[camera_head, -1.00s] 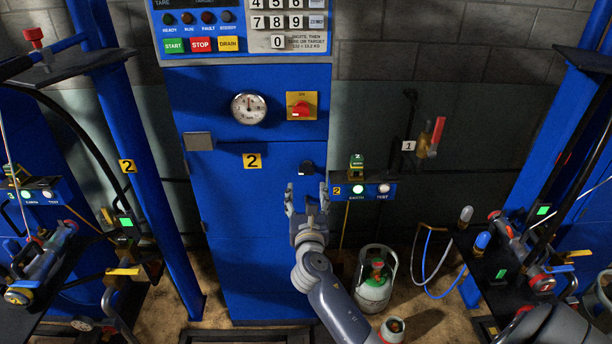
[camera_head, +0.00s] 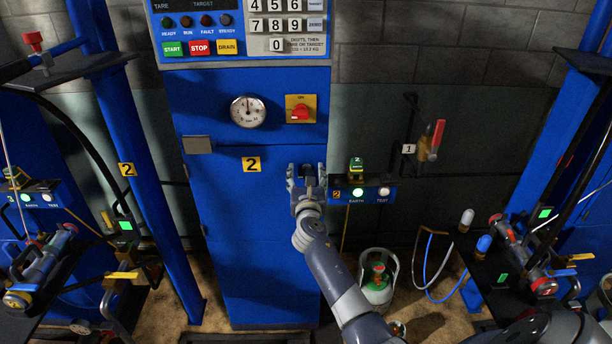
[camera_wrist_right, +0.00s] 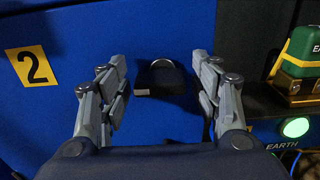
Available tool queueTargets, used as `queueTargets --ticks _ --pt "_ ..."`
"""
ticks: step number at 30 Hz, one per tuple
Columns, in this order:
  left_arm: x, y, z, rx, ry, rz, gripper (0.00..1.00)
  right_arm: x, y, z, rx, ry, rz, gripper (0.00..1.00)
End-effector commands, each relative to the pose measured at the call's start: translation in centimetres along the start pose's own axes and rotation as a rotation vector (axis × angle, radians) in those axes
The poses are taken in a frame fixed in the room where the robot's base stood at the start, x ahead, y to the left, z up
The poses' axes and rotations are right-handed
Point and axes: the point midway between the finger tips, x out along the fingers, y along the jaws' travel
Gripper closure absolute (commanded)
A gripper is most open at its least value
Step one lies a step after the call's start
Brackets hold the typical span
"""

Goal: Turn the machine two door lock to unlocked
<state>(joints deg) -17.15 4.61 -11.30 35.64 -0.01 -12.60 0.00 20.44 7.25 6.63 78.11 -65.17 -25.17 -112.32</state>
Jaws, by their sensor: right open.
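The machine two door lock is a small black piece on the blue door of machine 2. In the right wrist view the lock (camera_wrist_right: 160,80) shows between the two fingers, with a rounded grey top edge. My right gripper (camera_head: 306,176) is open and straddles the lock in the head view, where the fingers partly hide it. In the wrist view my right gripper (camera_wrist_right: 160,68) has one finger on each side of the lock, with visible gaps. I cannot tell whether the fingertips reach its depth. My left gripper is not in view.
The yellow "2" label (camera_head: 251,164) is left of the lock. A blue box with earth and test lights (camera_head: 365,191) and a green-topped block (camera_head: 356,169) sits close to the right. A red switch (camera_head: 300,110) and a gauge (camera_head: 248,111) are above. A gas cylinder (camera_head: 378,290) stands below right.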

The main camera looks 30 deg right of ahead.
Motion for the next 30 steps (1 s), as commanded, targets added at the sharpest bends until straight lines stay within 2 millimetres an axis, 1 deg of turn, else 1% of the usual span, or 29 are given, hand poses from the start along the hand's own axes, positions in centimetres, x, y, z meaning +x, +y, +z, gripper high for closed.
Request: queueTargets --ticks 2,3,5,6,9,20,26,30 --pt "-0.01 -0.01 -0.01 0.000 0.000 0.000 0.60 -0.01 -0.01 0.02 0.000 0.000 0.000 0.42" --pt "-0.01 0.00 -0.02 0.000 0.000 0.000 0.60 -0.02 -0.01 0.02 0.000 0.000 0.000 0.44" --pt "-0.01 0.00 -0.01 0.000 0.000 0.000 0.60 -0.02 0.00 0.01 0.000 0.000 0.000 0.58" --pt "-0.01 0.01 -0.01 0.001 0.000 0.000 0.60 -0.03 0.00 0.01 0.000 0.000 0.000 0.67" --pt "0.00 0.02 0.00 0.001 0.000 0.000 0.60 -0.03 0.00 0.01 0.000 0.000 0.000 0.86" --pt "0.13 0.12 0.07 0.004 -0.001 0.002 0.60 -0.04 0.00 -0.01 0.033 0.000 0.000 0.86" --pt "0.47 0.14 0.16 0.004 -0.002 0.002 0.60 -0.04 0.03 -0.05 0.133 0.000 0.001 0.86" --pt "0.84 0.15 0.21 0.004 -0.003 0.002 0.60 -0.05 0.04 -0.07 0.244 0.000 0.001 0.86"
